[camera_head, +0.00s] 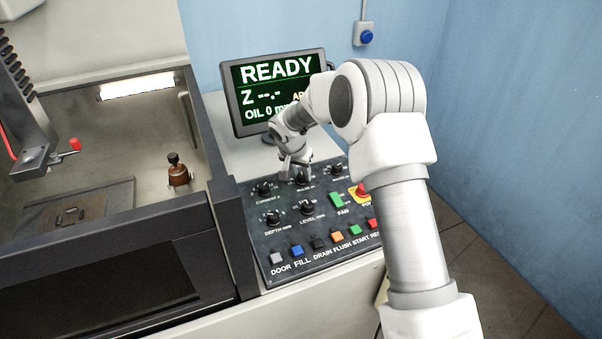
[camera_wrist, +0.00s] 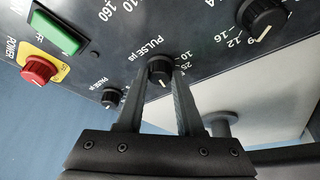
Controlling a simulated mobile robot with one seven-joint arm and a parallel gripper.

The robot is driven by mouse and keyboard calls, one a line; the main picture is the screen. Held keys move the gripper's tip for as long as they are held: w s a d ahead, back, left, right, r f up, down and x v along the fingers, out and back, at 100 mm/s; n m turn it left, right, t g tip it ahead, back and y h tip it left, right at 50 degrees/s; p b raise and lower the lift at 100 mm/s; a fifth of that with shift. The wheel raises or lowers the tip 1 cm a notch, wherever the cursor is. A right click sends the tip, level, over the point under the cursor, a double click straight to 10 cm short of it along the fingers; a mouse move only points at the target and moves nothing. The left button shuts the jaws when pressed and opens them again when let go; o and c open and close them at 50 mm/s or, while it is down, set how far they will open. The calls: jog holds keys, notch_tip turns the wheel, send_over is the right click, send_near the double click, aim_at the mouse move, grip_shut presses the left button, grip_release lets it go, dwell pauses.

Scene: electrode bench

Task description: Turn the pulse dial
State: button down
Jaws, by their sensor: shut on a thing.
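The pulse dial (camera_wrist: 159,70) is a black knob with a white pointer line, under the label "PULSE µs" in the wrist view. My gripper (camera_wrist: 160,78) has its two fingers on either side of the knob and is shut on it. In the head view my gripper (camera_head: 300,178) comes down on the upper middle of the black control panel (camera_head: 262,236), and it hides most of the pulse dial there. The pointer's exact setting is hard to read.
Other knobs sit close by, such as the current dial (camera_head: 264,187) and the level dial (camera_head: 307,208). A green fan switch (camera_head: 336,200), a red power knob (camera_wrist: 37,70) and a row of coloured buttons share the panel. The monitor (camera_head: 236,100) reading "READY" stands behind.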

jog(key=shift+n, duration=0.3)
jog(key=shift+d+n+y+b, duration=0.1)
jog(key=shift+n+y+b, duration=0.4)
jog(key=shift+n, duration=0.4)
jog(key=n+y, duration=0.1)
jog(key=n, duration=0.1)
jog(key=shift+d+n, duration=0.1)
jog(key=shift+n, duration=0.2)
jog(key=n+y+p, duration=0.1)
jog(key=n, duration=0.1)
jog(key=shift+d+r+n, duration=0.1)
jog(key=shift+n, duration=0.2)
jog(key=shift+n+y+p, duration=0.8)
jog(key=shift+n+p, duration=0.25)
jog(key=shift+n, duration=0.95)
jog(key=shift+g, duration=0.4)
jog(key=c, duration=0.5)
grip_release()
jog(key=shift+c, duration=0.2)
